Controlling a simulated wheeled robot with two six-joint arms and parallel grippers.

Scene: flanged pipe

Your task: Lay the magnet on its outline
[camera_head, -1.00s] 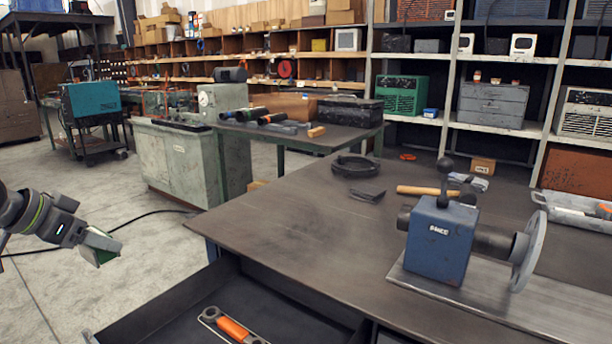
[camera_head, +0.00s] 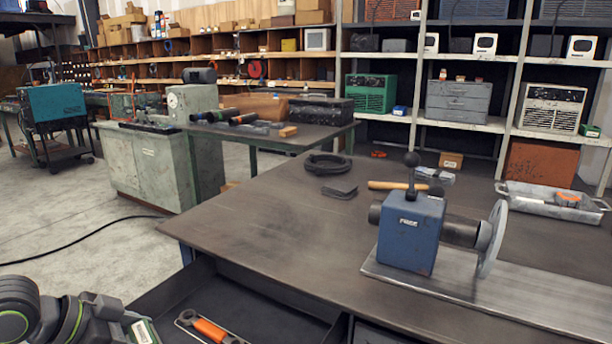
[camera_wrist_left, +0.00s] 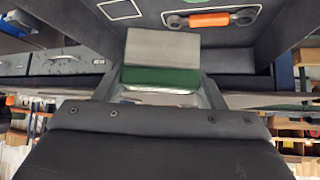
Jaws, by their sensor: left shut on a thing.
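My left gripper (camera_wrist_left: 160,91) is shut on a block with a grey face and a green face, the magnet (camera_wrist_left: 162,60). One bare rectangular outline (camera_wrist_left: 120,9) shows at the top of the left wrist view. The magnet appears apart from the drawer floor. My right gripper is not in view.
A wrench with an orange grip (camera_head: 210,328) lies inside its outline in the drawer. The bench top (camera_head: 270,235) overhangs the drawer's back. It carries a blue vise-like block (camera_head: 410,232) with a flanged pipe (camera_head: 490,240), a hammer and a black ring (camera_head: 327,163).

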